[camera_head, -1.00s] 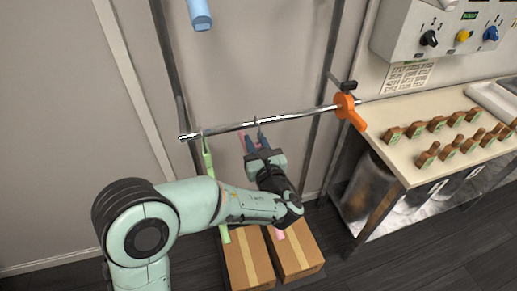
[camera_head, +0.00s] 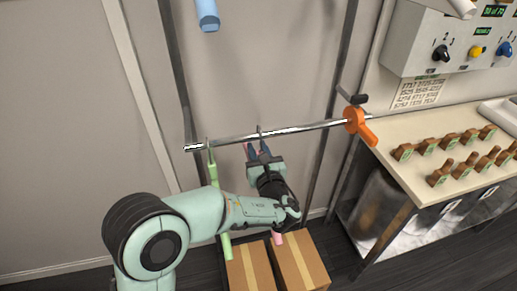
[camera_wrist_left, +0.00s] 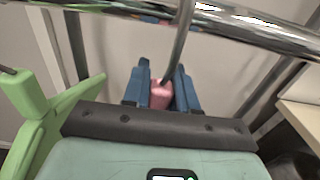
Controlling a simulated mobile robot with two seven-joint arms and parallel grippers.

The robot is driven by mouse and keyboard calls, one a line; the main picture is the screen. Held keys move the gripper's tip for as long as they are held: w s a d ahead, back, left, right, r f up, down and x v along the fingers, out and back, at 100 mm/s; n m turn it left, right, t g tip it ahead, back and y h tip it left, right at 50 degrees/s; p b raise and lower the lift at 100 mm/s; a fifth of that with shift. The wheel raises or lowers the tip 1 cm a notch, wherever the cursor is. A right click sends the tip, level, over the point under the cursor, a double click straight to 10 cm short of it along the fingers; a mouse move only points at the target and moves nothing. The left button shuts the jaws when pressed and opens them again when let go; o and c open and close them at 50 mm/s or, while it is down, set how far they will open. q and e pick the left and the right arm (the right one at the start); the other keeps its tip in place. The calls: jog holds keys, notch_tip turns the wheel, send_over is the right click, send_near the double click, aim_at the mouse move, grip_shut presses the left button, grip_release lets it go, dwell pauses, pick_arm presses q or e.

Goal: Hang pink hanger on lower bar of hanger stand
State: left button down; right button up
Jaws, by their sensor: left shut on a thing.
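The pink hanger (camera_wrist_left: 160,95) is between the blue fingers of my left gripper (camera_head: 258,152), which is shut on it. In the wrist view its grey hook rises from the fingers and crosses in front of the lower bar (camera_wrist_left: 240,23). In the head view the hook meets the lower bar (camera_head: 290,130) near its middle; whether it rests on the bar, I cannot tell. A pink end of the hanger (camera_head: 278,238) shows below my gripper, and my arm hides much of the rest. My right gripper is not in view.
A green hanger (camera_head: 213,175) hangs on the bar just left of my gripper. A blue rod end (camera_head: 207,15) is above. Cardboard boxes (camera_head: 300,262) stand below. A workbench (camera_head: 410,180) is at right.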

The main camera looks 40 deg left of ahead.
pick_arm(q)
jog(key=shift+f, duration=0.25)
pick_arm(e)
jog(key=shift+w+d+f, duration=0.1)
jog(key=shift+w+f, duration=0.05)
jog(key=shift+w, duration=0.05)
pick_arm(q)
jog(key=c, duration=0.8)
grip_release()
jog(key=p+v, duration=0.1)
jog(key=v, duration=1.2)
jog(key=shift+s+d, duration=0.15)
jog(key=shift+d, duration=0.05)
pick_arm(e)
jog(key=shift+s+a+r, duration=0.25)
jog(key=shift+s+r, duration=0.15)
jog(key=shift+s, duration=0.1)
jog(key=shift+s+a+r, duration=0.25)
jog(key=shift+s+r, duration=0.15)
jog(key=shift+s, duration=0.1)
